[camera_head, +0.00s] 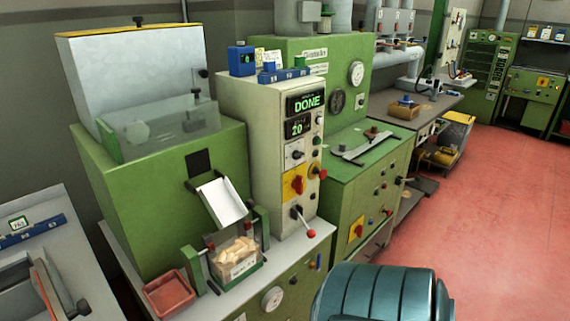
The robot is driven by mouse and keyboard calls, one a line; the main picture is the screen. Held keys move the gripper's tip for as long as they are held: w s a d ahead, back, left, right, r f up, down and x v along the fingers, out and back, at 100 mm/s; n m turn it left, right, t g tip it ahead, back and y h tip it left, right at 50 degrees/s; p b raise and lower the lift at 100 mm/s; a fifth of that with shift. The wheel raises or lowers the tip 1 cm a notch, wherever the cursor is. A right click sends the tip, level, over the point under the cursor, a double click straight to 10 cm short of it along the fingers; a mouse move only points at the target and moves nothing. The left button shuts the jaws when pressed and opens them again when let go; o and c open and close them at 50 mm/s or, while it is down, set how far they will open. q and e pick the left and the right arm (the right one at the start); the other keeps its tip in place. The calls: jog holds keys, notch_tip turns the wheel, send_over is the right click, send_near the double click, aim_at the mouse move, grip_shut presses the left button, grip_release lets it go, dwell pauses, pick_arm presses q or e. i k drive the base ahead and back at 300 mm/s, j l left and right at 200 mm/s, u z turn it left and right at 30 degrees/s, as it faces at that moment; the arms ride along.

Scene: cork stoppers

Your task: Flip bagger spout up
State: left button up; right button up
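The bagger is a green machine (150,205) with a clear cover, standing on a grey-topped green bench at the left. Its white spout (222,203) sticks out of the front and slopes down toward the lower right. The spout's lower end is above a container of pale corks (235,258) with a white label, held between green posts with black knobs. Neither of my grippers is in view.
A cream control cabinet (265,140) reading "DONE" and "20" stands right of the spout, with a red-knobbed lever (304,222) low on its front. A red tray (170,294) sits left of the corks. A teal ribbed shape (375,292) is at the bottom. Red floor (475,210) is open at right.

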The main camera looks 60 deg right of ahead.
aim_at(224, 205)
jog(key=k+l, duration=0.1)
jog(key=l, duration=0.75)
jog(key=k+l, duration=0.15)
jog(key=l, duration=0.75)
jog(key=k+l, duration=0.1)
jog(key=l, duration=0.75)
jog(key=k+l+z, duration=0.1)
jog(key=l, duration=0.75)
